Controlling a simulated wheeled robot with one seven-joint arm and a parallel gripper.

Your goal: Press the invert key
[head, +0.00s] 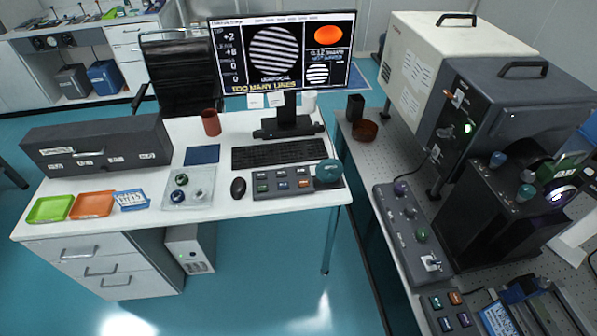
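A dark keypad (284,184) lies on the white desk, right of the mouse. It carries two rows of small coloured keys and a large teal knob (328,172) at its right end. A second dark keypad (452,314) with green, orange and purple keys is at the lower right, on the optical table. The key labels are too small to read, so I cannot tell which is the invert key. The monitor (285,55) shows a striped disc, an orange disc and the yellow words "TOO MANY LINES". My gripper is not visible.
The white desk (215,222) also holds a keyboard (279,153), mouse (238,188), red mug (211,123), trays and a dark drawer box (97,146). The optical table (372,160) at right carries a large instrument (440,60) and a knob panel (413,232). Teal floor is clear in front.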

